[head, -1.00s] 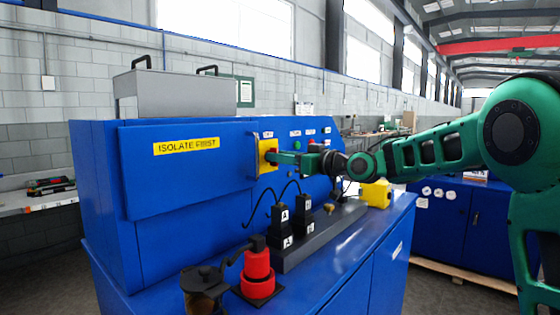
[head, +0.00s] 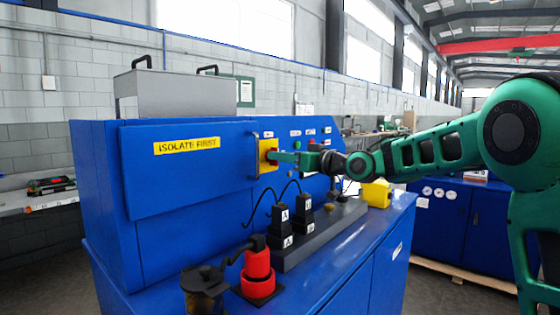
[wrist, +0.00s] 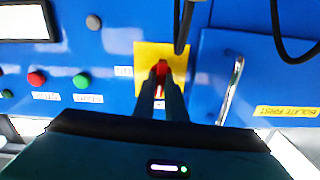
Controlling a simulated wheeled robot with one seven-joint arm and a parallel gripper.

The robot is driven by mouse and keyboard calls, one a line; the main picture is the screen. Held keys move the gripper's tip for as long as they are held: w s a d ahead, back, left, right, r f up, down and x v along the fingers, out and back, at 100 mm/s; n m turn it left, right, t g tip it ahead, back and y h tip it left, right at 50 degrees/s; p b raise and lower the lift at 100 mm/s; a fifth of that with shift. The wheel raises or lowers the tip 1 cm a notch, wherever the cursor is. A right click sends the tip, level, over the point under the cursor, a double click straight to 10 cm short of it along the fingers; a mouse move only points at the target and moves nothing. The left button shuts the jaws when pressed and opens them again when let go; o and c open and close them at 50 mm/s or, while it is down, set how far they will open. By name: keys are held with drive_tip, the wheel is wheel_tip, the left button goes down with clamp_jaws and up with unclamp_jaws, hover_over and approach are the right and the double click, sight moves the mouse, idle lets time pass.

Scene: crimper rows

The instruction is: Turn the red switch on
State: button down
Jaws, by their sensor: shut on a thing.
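The red switch (wrist: 163,70) sits on a yellow plate (wrist: 150,55) on the blue machine's panel. In the head view the yellow plate (head: 264,157) shows beside the door handle, with the switch (head: 272,152) partly covered by my gripper (head: 284,157). My gripper (wrist: 162,84) is shut on the red switch; its dark fingers lie on both sides of the knob in the wrist view. The label under the switch is mostly hidden by the fingers.
A metal door handle (wrist: 231,88) stands close beside the plate. A black cable (wrist: 185,25) hangs near it. A red button (wrist: 37,79) and a green button (wrist: 81,81) are on the same panel. Black blocks (head: 281,218) and a red fitting (head: 257,265) stand on the bench below.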

drive_tip(key=shift+w+d+f+m, duration=0.1)
drive_tip(key=shift+d+m, duration=0.05)
drive_tip(key=shift+m, duration=2.65)
drive_tip(key=shift+w+d+f+m, duration=0.1)
drive_tip(key=shift+w+d+m, duration=0.05)
drive_tip(key=shift+m, duration=2.65)
drive_tip(key=shift+w+d+m, duration=0.1)
drive_tip(key=shift+d+m, duration=0.05)
drive_tip(key=shift+m, duration=2.65)
drive_tip(key=c, duration=1.8)
unclamp_jaws()
drive_tip(key=shift+w+f, duration=0.1)
drive_tip(key=shift+f, duration=0.05)
drive_tip(key=shift+a, duration=0.1)
drive_tip(key=shift+s, duration=0.2)
drive_tip(key=v, duration=1)
drive_tip(key=shift+d, duration=0.35)
